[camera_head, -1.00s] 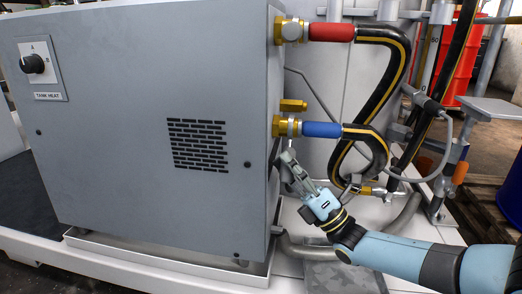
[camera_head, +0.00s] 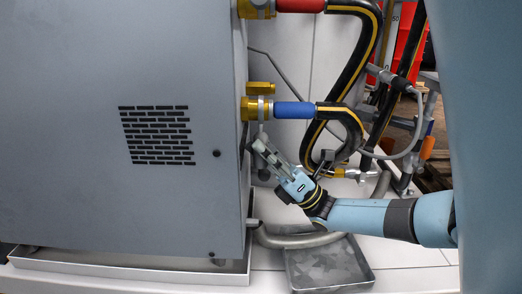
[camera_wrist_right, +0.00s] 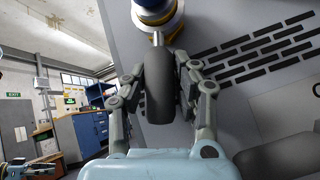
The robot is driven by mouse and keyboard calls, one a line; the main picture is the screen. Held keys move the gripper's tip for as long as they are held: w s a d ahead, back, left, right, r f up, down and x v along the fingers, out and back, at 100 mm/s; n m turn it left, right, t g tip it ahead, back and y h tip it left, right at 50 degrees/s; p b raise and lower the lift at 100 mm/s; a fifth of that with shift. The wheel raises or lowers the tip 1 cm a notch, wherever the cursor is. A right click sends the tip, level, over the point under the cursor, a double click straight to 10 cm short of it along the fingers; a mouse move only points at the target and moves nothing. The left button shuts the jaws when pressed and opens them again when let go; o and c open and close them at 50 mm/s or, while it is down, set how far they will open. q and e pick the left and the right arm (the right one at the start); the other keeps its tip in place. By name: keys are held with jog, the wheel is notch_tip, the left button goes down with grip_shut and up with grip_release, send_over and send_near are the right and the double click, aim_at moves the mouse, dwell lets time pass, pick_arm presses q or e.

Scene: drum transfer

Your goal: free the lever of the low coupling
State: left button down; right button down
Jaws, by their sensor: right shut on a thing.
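The low coupling (camera_head: 256,108) is a brass fitting on the side of the grey cabinet, with a blue sleeve (camera_head: 295,110) and a black hose. It also shows at the top of the right wrist view (camera_wrist_right: 156,14). Its lever (camera_wrist_right: 159,88) is a dark grey handle hanging below the brass, between my right fingers. My right gripper (camera_head: 258,146) comes from the lower right, just below the coupling. In the wrist view my right gripper (camera_wrist_right: 160,82) is shut on the lever, with a finger on each side. In the head view its fingers mostly hide the lever.
The grey cabinet (camera_head: 70,150) fills the left. A red-sleeved upper coupling (camera_head: 299,5) sits above the low one. Black hoses with yellow stripes (camera_head: 369,50) hang at the right. A shallow metal tray (camera_head: 370,275) and a bent pipe (camera_head: 290,240) lie below my right arm.

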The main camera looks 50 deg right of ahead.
jog(key=shift+f, duration=0.1)
jog(key=c, duration=1)
grip_release()
jog(key=shift+v, duration=3.75)
jog(key=shift+s, duration=0.1)
